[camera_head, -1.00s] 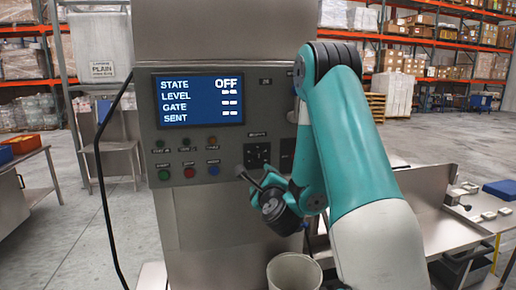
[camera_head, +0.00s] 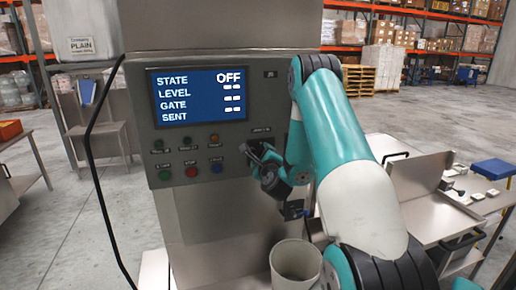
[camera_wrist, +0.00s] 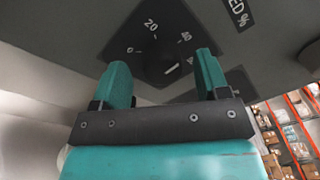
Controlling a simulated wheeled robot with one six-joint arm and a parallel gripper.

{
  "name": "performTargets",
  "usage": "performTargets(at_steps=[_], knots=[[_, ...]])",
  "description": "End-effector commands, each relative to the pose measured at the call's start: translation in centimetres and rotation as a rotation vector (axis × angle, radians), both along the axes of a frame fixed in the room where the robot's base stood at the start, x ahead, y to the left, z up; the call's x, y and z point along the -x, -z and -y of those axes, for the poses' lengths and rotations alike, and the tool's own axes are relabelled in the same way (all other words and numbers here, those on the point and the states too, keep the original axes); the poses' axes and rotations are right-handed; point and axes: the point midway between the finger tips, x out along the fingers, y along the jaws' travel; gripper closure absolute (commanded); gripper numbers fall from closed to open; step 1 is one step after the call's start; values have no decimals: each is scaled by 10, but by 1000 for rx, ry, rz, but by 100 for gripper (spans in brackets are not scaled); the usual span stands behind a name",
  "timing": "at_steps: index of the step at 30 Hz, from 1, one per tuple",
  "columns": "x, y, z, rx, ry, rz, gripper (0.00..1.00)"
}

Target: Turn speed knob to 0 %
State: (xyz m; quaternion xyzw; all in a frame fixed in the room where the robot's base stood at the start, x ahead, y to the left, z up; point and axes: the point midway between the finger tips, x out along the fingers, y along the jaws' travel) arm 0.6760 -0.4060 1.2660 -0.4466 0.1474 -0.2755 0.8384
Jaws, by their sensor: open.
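The speed knob (camera_wrist: 172,68) shows in the wrist view as a dark shape with a white pointer line, on a dark dial plate (camera_wrist: 135,42) marked 0, 20 and 40. The pointer is not at 0; its exact reading is unclear. A partly cut-off label (camera_wrist: 238,12) reads "ED %". My gripper (camera_wrist: 163,64) is open and empty, its two teal fingers apart in front of the dial, one to each side of the pointer. I cannot tell whether they touch the knob. In the head view my gripper (camera_head: 250,152) is close to the panel and hides the knob.
The grey cabinet's screen (camera_head: 198,95) reads STATE OFF. Several coloured buttons (camera_head: 191,172) sit left of my gripper. A pale bin (camera_head: 296,262) stands below my arm. A metal bench (camera_head: 440,222) is at right. A black cable (camera_head: 98,190) hangs at left.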

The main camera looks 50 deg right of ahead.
Motion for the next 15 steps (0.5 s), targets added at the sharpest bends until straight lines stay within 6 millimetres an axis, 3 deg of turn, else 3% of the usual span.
performTargets(at_steps=[11,15], knots=[[0,0,8,2,6,0,32],[-1,0,8,2,4,-1,59]])
